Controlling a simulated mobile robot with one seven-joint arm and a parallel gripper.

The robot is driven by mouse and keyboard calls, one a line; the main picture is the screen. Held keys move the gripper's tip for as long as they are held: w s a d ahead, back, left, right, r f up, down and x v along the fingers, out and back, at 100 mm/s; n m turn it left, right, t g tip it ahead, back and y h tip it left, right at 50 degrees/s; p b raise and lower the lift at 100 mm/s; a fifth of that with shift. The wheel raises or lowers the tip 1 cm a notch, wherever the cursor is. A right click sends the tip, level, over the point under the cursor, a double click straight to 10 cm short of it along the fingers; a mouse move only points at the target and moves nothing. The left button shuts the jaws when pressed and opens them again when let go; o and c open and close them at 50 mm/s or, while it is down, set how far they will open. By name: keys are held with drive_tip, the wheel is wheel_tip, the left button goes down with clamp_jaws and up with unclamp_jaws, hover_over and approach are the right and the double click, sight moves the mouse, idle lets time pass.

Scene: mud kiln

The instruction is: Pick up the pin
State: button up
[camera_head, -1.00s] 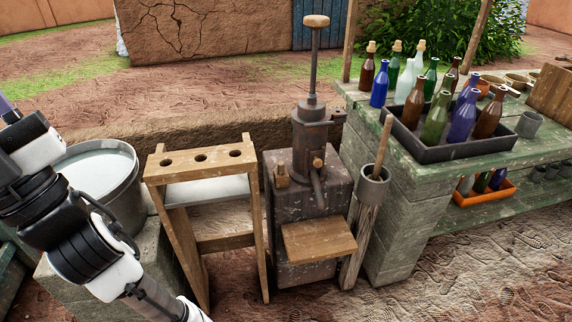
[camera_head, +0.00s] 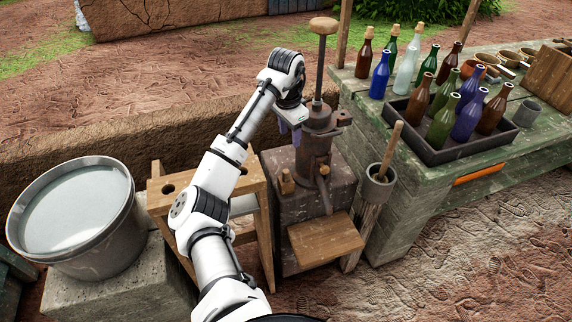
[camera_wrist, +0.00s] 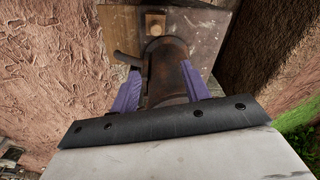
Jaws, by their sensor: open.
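A small wooden peg (camera_head: 287,181), which looks like the pin, stands upright on the left of the dark block of the iron press (camera_head: 318,155). It also shows as a wooden block with a round top at the top of the wrist view (camera_wrist: 155,22). My gripper (camera_head: 290,134) is above and behind the peg, left of the press column. In the wrist view its two purple fingers (camera_wrist: 160,70) are apart, with the rusty press cylinder (camera_wrist: 168,75) seen between them. The fingers hold nothing, and the peg lies beyond their tips.
The press's tall plunger rod (camera_head: 321,65) rises right of my gripper. A wooden stand with holes (camera_head: 168,188) is partly behind my arm. A grey bucket (camera_head: 70,215) is on the left. Bottles in a dark tray (camera_head: 455,151) stand on the bench at right.

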drive_tip(key=shift+g+y, duration=0.3)
drive_tip(key=shift+g, duration=0.1)
drive_tip(key=f, duration=0.2)
drive_tip(key=f+b, duration=0.1)
drive_tip(key=f, duration=0.5)
drive_tip(key=shift+s+a+f, duration=0.15)
drive_tip(key=shift+s+a, duration=0.15)
drive_tip(key=shift+s, duration=0.1)
drive_tip(key=shift+w+a+f+b, duration=0.1)
drive_tip(key=shift+f+b, duration=0.1)
drive_tip(key=shift+f, duration=1.35)
drive_tip(key=shift+w+a+f+b, duration=0.1)
drive_tip(key=shift+f+b, duration=0.1)
drive_tip(key=shift+f, duration=1.3)
drive_tip(key=c, duration=1)
drive_tip(key=shift+o, duration=0.2)
wheel_tip(320, 180, up, 20)
drive_tip(key=p, duration=0.3)
wheel_tip(320, 180, up, 6)
drive_tip(key=p, duration=0.6)
hover_over(286, 171)
